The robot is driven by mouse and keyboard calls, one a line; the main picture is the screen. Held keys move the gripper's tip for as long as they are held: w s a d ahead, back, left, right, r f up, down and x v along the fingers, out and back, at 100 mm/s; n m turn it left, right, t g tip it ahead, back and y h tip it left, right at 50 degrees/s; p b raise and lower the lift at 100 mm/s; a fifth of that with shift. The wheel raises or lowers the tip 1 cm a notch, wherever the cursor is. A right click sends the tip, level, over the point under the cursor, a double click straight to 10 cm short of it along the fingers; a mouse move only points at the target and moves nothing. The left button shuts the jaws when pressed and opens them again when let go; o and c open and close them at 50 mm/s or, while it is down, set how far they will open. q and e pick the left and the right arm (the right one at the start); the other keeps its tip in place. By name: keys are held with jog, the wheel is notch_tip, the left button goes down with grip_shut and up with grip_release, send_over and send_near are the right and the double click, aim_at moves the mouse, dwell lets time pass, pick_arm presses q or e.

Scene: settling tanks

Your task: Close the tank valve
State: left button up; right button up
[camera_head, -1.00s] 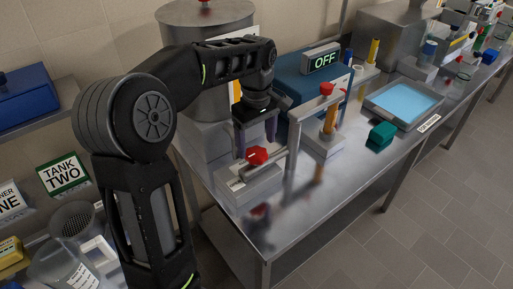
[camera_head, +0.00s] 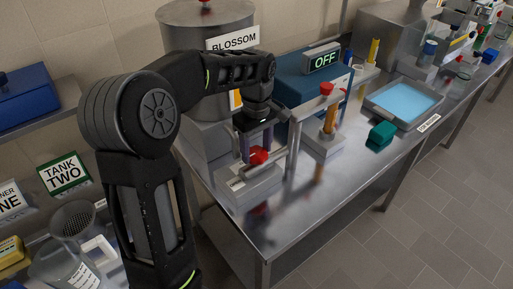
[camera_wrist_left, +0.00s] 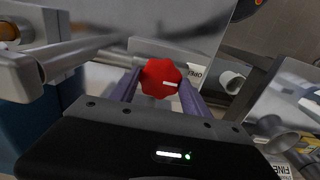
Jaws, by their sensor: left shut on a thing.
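The red valve knob (camera_head: 259,157) sits on a grey block (camera_head: 250,184) at the near end of the steel bench, in front of the tank (camera_head: 190,18) labelled BLOSSOM. My left gripper (camera_head: 258,150) points down over it, shut on the knob with one finger on each side. In the left wrist view, the red knob (camera_wrist_left: 161,78) lies between the two purple-grey fingers, its white mark pointing to the right. My right gripper is not in view.
A steel post and rail (camera_head: 294,135) stand close to the right of the gripper. Beyond are a blue box (camera_head: 300,85) with an OFF display, another red-topped fitting (camera_head: 327,90), a green block (camera_head: 382,132) and a blue-filled tray (camera_head: 405,98). The bench front is clear.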

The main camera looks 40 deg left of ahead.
pick_arm(q)
jog(key=c, duration=0.5)
jog(key=shift+m, duration=0.4)
jog(key=m, duration=1.2)
jog(key=shift+m, duration=2.6)
